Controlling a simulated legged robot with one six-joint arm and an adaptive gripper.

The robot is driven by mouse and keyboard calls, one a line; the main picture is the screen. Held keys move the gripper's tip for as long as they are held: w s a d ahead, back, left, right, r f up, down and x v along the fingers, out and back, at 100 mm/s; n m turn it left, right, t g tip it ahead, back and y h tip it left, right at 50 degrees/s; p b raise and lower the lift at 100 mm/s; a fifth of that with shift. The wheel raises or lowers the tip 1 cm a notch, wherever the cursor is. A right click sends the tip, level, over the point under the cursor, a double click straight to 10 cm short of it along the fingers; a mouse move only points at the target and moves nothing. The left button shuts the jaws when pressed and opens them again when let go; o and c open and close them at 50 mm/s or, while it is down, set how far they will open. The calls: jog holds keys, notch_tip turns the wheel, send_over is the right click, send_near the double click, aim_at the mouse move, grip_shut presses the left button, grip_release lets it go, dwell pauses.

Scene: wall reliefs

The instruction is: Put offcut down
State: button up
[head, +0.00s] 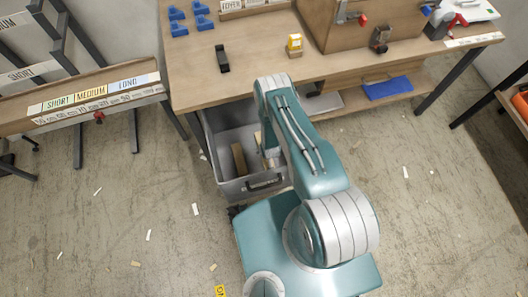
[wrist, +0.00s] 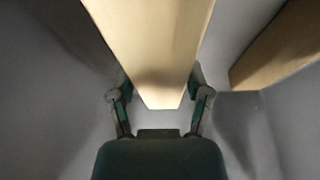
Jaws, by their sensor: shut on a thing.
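The offcut, a pale wooden piece (wrist: 152,45), fills the top middle of the wrist view. My gripper (wrist: 160,84) has a finger on each side of it and is shut on it. In the head view my gripper (head: 270,158) reaches down into a grey bin (head: 228,187) below the workbench. A sliver of pale wood (head: 257,138) shows beside my arm there; the rest is hidden. Whether the held offcut touches the bin floor I cannot tell.
Another wooden piece (head: 239,160) lies in the bin, left of my gripper; it shows at the right of the wrist view (wrist: 285,45). The workbench (head: 200,75) stands behind the bin. A rack labelled SHORT, MEDIUM, LONG (head: 95,98) is at left. Small scraps litter the floor.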

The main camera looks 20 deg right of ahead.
jog(key=shift+f, duration=0.9)
jog(key=o, duration=1.2)
jog(key=shift+o, duration=0.2)
jog(key=shift+v, duration=3.75)
